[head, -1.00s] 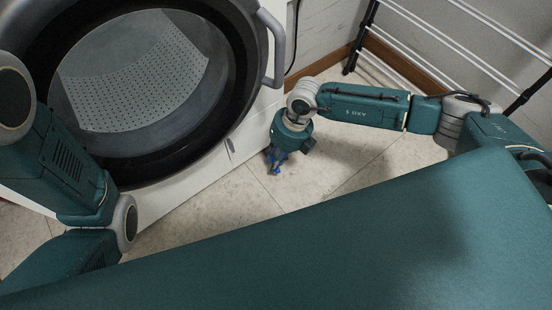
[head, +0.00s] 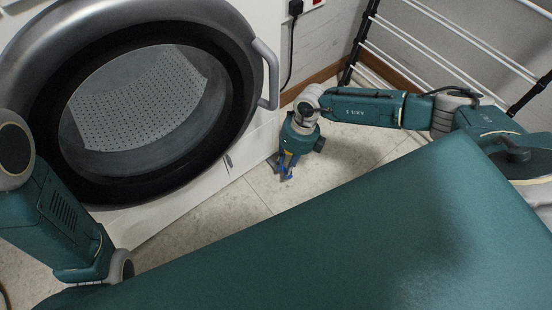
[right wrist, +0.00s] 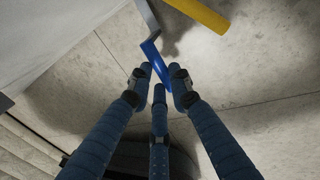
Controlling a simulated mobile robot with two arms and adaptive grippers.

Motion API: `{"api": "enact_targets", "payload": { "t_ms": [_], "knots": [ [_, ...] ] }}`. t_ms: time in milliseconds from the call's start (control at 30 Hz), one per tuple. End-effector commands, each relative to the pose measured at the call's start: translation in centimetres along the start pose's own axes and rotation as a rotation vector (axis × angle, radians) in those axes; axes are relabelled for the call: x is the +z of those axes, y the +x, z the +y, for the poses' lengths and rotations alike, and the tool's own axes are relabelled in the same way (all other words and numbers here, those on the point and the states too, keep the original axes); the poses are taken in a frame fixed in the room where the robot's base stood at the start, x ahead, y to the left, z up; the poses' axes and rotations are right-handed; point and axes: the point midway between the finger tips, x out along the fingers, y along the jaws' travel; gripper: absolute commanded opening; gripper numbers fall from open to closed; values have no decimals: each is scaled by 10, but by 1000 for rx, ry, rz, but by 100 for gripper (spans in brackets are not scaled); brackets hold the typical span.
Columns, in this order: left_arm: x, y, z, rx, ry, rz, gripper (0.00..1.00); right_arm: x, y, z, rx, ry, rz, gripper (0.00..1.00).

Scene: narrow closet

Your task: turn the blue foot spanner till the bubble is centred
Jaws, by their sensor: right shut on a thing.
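The blue spanner (right wrist: 156,66) shows in the right wrist view as a bent bar, its upper end meeting a grey metal strip (right wrist: 147,18). My right gripper (right wrist: 160,82) is shut on the spanner's lower part, its fingers around it. In the head view the right gripper (head: 285,165) points down close to the floor beside the washing machine's lower front corner, with a bit of the blue spanner (head: 289,178) at its tips. The foot and the bubble cannot be made out. My left arm is at the left edge of the head view; its gripper is out of view.
The white washing machine (head: 205,190) with its round door and grey handle (head: 266,75) stands just left of the right gripper. A yellow bar (right wrist: 200,14) lies above the spanner. A drying rack (head: 425,35) stands at the right wall. Pale floor tiles (head: 225,208) are bare in front.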

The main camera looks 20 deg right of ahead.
Motion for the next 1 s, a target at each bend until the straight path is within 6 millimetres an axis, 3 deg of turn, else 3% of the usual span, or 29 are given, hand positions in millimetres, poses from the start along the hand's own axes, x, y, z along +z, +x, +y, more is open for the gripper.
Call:
{"api": "enact_targets", "payload": {
  "t_ms": [267,300,400,767,1000],
  "knots": [
    [0,0,0,0,0,0,40,0,0,-1,0,1,-1,0],
    [0,0,0,0,-1,0,40,0,0,-1,0,1,-1,25],
    [0,0,0,0,-1,0,40,0,0,-1,0,1,-1,39],
    [0,0,0,1,0,1,40,1,-6,0,0,1,-2,39],
    [0,0,0,1,0,1,40,1,-50,-1,-1,0,-5,39]
  ]
}}
